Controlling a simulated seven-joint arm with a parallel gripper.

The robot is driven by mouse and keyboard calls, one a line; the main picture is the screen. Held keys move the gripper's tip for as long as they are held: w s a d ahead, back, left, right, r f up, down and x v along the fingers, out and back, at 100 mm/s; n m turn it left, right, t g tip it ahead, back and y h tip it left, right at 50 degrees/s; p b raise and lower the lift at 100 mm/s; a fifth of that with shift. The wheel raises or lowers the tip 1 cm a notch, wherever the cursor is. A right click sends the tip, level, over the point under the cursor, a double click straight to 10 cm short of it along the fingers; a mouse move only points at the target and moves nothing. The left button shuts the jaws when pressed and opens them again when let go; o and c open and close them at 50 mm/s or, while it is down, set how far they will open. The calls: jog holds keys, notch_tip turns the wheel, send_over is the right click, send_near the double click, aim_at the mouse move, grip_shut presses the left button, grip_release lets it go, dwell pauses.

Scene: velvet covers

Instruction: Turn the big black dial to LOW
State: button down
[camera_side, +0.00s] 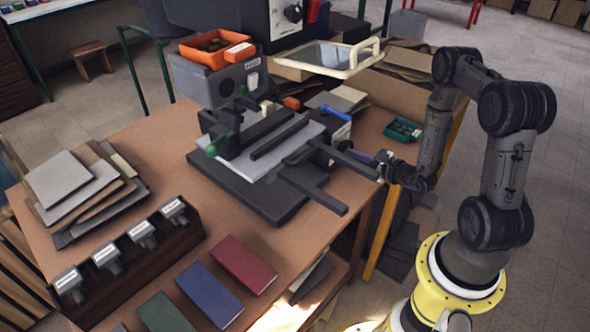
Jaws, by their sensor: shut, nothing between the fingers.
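A dark machine at the back, cut off by the top edge, carries a round dial (293,13) on its front. The dial is small in view, and I cannot read its marks or its setting. I cannot tell for sure that it is the big black dial. My gripper (383,165) is at the right edge of the table, beside the dark bars of a press, well apart from the dial. It is small in view and looks empty; it is shut.
The press (262,196) with green knobs fills the middle of the table. Left are stacked boards (75,185) and a rack of handled tools (150,255); coloured covers (243,264) lie in front. An orange bin (215,48) and a framed tray (330,57) stand behind.

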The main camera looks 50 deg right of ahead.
jog(key=s, duration=0.4)
dwell(0.4)
jog(key=w+f+n+t+y, duration=0.1)
jog(key=w+n, duration=0.5)
jog(key=n, duration=0.7)
jog(key=shift+f+t+y, duration=0.3)
jog(key=shift+t+y, duration=0.2)
jog(key=shift+t, duration=0.3)
jog(key=shift+d+f, duration=0.1)
jog(key=shift+d, duration=0.3)
